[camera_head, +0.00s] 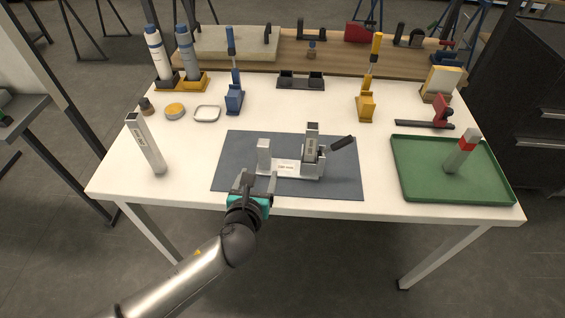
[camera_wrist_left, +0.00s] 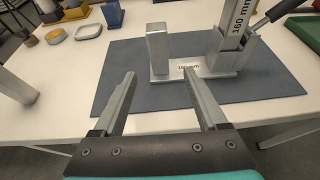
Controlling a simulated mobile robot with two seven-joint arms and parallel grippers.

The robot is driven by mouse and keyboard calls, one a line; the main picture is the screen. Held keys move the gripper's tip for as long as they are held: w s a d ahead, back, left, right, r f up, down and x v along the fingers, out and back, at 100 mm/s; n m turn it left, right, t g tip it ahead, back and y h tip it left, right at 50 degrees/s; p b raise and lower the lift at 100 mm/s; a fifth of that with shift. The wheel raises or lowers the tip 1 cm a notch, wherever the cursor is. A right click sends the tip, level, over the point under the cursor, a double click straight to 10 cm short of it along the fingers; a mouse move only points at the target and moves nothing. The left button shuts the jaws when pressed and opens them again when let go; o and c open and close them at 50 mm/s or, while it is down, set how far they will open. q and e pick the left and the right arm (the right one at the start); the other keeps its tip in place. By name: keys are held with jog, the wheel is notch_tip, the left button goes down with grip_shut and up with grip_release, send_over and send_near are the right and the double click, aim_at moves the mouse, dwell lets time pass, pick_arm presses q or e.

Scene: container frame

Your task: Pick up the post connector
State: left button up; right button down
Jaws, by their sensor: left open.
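No part in view carries a name that marks it as the post connector. On the grey mat (camera_head: 230,165) a metal fixture (camera_head: 285,167) has a plain short silver post (camera_head: 264,155) at its left and a taller labelled block (camera_head: 311,145) at its right, beside a black handle (camera_head: 343,143). My left gripper (camera_head: 256,179) is open and empty, at the mat's front edge, apart from the fixture. My right gripper is not in view.
A labelled post (camera_head: 147,146) stands at the table's left. Blue (camera_head: 234,100) and yellow (camera_head: 366,106) tool stands are behind the mat.

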aim_at(264, 161)
pick_arm(q)
jog(key=b+x, duration=0.1)
jog(key=x, duration=0.4)
jog(key=shift+w+f, duration=0.2)
jog(key=shift+w, duration=0.1)
jog(key=shift+f+b+x, duration=0.15)
jog(key=shift+b+x, duration=0.6)
jog(key=shift+x, duration=0.55)
jog(key=shift+f+b+x, duration=0.15)
jog(key=shift+b+x, duration=0.6)
jog(key=shift+x, duration=0.55)
jog(key=shift+s, duration=0.15)
grip_shut()
jog(key=shift+r, duration=0.15)
